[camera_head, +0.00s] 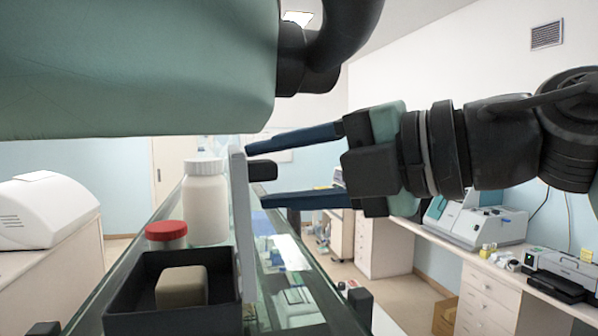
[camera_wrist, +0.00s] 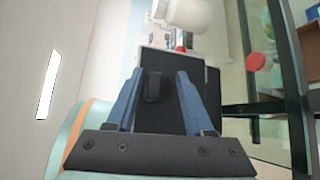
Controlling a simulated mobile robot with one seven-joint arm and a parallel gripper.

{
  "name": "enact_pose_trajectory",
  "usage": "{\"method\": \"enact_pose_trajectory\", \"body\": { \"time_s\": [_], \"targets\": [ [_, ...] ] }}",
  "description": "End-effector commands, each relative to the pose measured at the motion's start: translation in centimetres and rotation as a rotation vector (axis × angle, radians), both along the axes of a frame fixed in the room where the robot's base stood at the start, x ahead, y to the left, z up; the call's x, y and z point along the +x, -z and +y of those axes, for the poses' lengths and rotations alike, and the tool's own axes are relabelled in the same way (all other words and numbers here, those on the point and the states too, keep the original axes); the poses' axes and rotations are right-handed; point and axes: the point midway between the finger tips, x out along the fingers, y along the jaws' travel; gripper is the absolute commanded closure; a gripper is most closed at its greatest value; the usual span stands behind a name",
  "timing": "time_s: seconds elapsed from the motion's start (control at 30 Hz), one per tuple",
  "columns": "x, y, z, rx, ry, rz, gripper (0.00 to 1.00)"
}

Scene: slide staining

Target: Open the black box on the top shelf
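The black box (camera_head: 172,325) stands on the glass shelf at the bottom of the head view. Its top is open and a beige block (camera_head: 181,286) lies inside. Its lid (camera_head: 241,235) stands upright at the box's right side, seen nearly edge-on. A black handle (camera_head: 262,171) sticks out from the lid to the right. My gripper (camera_head: 256,174) is open, with one blue finger above the handle and one below, and gaps show between. The wrist view shows the lid's dark face (camera_wrist: 180,112) ahead, with the handle (camera_wrist: 153,86) between the fingers.
A white bottle (camera_head: 206,205) and a red-capped jar (camera_head: 166,236) stand behind the box on the shelf. A white machine (camera_head: 45,212) is at left. Analysers (camera_head: 475,222) sit on the right bench. Space right of the lid holds my arm.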

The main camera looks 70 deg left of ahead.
Motion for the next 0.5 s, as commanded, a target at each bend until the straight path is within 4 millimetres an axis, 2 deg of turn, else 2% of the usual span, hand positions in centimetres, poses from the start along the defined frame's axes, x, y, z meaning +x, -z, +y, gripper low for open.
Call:
{"method": "enact_pose_trajectory", "body": {
  "time_s": [0.23,0.5],
  "targets": [
    [1.1,-0.7,-1.3,0.002,0.006,0.004,0.47],
    [4.5,-1.9,-5.9,0.002,0.006,0.004,0.47]
  ]
}}
